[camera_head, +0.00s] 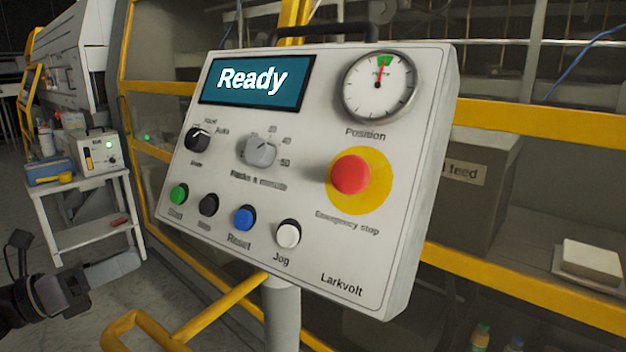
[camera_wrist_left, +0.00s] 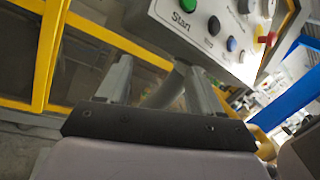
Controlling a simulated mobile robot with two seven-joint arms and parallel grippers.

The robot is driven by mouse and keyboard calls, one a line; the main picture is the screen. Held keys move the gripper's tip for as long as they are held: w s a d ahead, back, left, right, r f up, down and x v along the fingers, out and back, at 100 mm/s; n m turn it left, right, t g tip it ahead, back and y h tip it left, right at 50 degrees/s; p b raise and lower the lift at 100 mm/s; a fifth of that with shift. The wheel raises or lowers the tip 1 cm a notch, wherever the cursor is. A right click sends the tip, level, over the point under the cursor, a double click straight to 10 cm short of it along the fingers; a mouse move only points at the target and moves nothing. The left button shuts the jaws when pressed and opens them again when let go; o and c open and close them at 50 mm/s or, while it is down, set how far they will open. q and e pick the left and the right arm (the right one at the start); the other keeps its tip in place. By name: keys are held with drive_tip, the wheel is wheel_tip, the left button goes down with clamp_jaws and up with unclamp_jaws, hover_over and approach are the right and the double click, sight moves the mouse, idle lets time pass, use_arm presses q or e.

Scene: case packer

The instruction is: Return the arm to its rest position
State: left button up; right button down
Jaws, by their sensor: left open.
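My left gripper (camera_head: 120,265) is low at the left of the head view, apart from the control panel (camera_head: 300,180) and to its left. In the left wrist view the two grey fingers of the left gripper (camera_wrist_left: 158,78) stand apart with nothing held between them. The panel's lower edge, with its green Start button (camera_wrist_left: 181,20), shows beyond the fingers. The panel's screen (camera_head: 256,79) reads "Ready", and the dial (camera_head: 380,87) needle points up into its green band. My right gripper is in neither view.
A yellow rail (camera_head: 215,312) and the panel's grey post (camera_head: 282,315) are below the panel. Yellow-framed machine guarding (camera_head: 540,120) stands behind. A white side table (camera_head: 80,190) with a blue box (camera_head: 50,170) is at the left. Open floor lies between table and rail.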

use_arm(q)
drive_tip(key=s+a+f+n+t+y, duration=0.15)
drive_tip(key=s+f+n+y, duration=0.3)
drive_tip(key=f+n, duration=0.65)
drive_tip(key=s+a+f+n+t+y, duration=0.1)
drive_tip(key=s+a+f+n+y, duration=0.3)
drive_tip(key=f+n, duration=0.65)
drive_tip(key=s+a+f+n+g+y, duration=0.2)
drive_tip(key=s+f+n+g+y, duration=0.35)
drive_tip(key=s+f+n, duration=0.65)
drive_tip(key=s+d+f+n, duration=0.1)
drive_tip(key=d+n, duration=0.2)
drive_tip(key=d, duration=0.5)
drive_tip(key=s+d+f+n+t+h, duration=0.1)
drive_tip(key=d+n, duration=0.2)
drive_tip(key=d, duration=0.6)
drive_tip(key=shift+s+d+f, duration=0.25)
drive_tip(key=shift+d+f, duration=0.05)
drive_tip(key=shift+f, duration=0.05)
drive_tip(key=shift+t, duration=0.3)
